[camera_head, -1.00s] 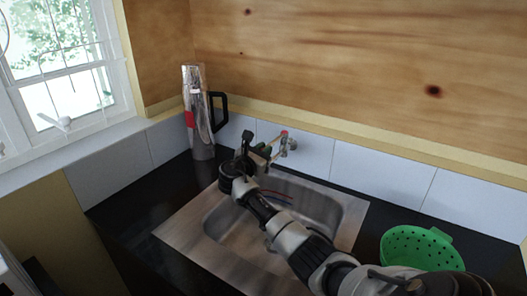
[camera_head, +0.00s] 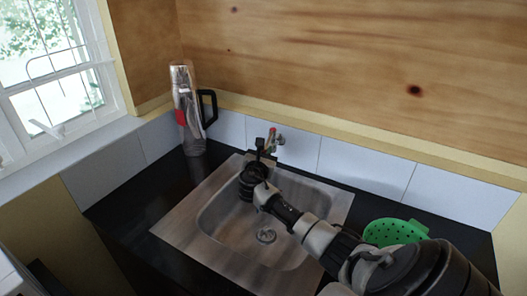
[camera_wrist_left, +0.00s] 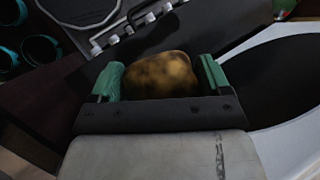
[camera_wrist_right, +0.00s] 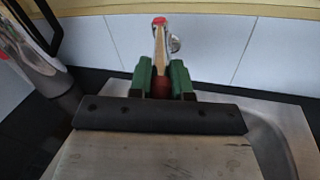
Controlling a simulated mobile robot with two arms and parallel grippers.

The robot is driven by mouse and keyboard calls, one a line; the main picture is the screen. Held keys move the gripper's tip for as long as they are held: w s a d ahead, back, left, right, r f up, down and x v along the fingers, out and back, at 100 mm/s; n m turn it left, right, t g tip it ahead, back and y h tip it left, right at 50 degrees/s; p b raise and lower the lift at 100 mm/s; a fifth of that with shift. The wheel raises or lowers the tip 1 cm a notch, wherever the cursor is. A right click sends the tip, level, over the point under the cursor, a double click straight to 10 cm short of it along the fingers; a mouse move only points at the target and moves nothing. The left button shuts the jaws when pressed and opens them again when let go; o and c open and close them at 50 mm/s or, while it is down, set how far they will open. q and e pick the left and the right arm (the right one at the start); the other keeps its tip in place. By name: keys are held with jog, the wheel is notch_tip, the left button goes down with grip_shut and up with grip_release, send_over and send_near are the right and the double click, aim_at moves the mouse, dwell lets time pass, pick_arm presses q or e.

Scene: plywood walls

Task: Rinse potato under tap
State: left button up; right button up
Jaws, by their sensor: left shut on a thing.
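The brown potato (camera_wrist_left: 160,75) sits between the green fingers of my left gripper (camera_wrist_left: 160,80) in the left wrist view, held. The left gripper is outside the head view. The tap (camera_head: 277,138), with a red top, comes from the wall behind the steel sink (camera_head: 215,238). My right gripper (camera_head: 264,146) is at the tap's near end, over the back of the sink. In the right wrist view, its fingers (camera_wrist_right: 162,80) stand a small gap apart, with a dark red part of the tap (camera_wrist_right: 160,45) between them. I cannot tell whether they grip it. No water shows.
A green colander (camera_head: 396,232) stands on the dark counter right of the sink. A hob (camera_wrist_left: 85,12) shows in the left wrist view.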

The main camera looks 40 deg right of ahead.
jog(key=o, duration=0.4)
jog(key=shift+c, duration=0.2)
pick_arm(q)
jog(key=shift+f+b, duration=0.9)
jog(key=shift+b, duration=0.05)
pick_arm(e)
jog(key=v, duration=1.2)
